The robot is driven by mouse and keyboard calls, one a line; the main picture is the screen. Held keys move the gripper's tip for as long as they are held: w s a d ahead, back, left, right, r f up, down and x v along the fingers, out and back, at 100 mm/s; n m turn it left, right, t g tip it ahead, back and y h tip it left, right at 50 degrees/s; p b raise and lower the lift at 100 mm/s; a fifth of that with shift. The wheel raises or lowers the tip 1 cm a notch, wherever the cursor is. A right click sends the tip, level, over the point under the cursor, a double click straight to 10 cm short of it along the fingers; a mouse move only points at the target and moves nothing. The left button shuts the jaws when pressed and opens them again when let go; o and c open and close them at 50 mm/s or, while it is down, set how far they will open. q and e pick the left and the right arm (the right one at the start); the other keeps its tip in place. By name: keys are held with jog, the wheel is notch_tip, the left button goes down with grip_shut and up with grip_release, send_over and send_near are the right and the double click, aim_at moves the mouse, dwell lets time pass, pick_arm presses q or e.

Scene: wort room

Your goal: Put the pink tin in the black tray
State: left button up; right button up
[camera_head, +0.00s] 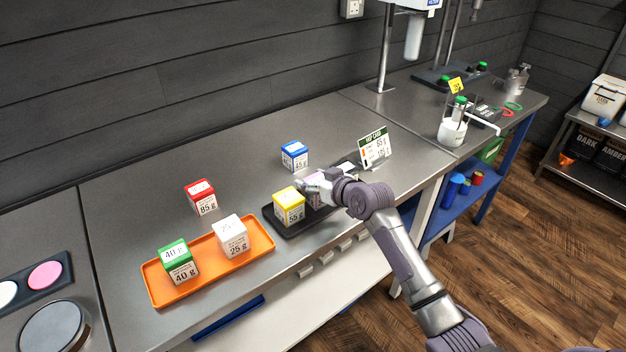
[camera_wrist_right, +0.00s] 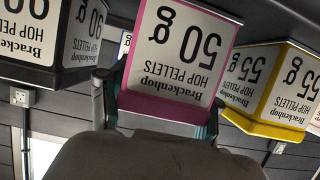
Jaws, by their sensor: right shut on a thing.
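The pink tin (camera_head: 315,203), marked 50 g in the right wrist view (camera_wrist_right: 182,45), is mostly hidden behind my right gripper (camera_head: 318,186) in the head view. That gripper is shut on it, with a finger on either side. The tin is over the black tray (camera_head: 271,217), beside the yellow tin (camera_head: 289,207), which stands in the tray's left part. The yellow tin, marked 55 g, also shows in the right wrist view (camera_wrist_right: 275,85). I cannot tell whether the pink tin touches the tray floor. My left gripper is not in view.
An orange tray (camera_head: 207,276) holds a green tin (camera_head: 178,262) and a white tin (camera_head: 231,236). A red tin (camera_head: 201,197) and a blue tin (camera_head: 294,156) stand behind on the steel bench. A card (camera_head: 374,147) stands right of the black tray. A dark-lidded tin (camera_wrist_right: 78,35) is close beside the gripper.

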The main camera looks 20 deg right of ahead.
jog(key=o, duration=1)
jog(key=shift+f, duration=0.1)
jog(key=shift+r, duration=0.2)
jog(key=shift+s+d, duration=0.15)
jog(key=shift+s, duration=0.15)
jog(key=v, duration=1.1)
jog(key=shift+s+r+b, duration=0.15)
jog(key=shift+r+b, duration=0.05)
jog(key=shift+b, duration=0.2)
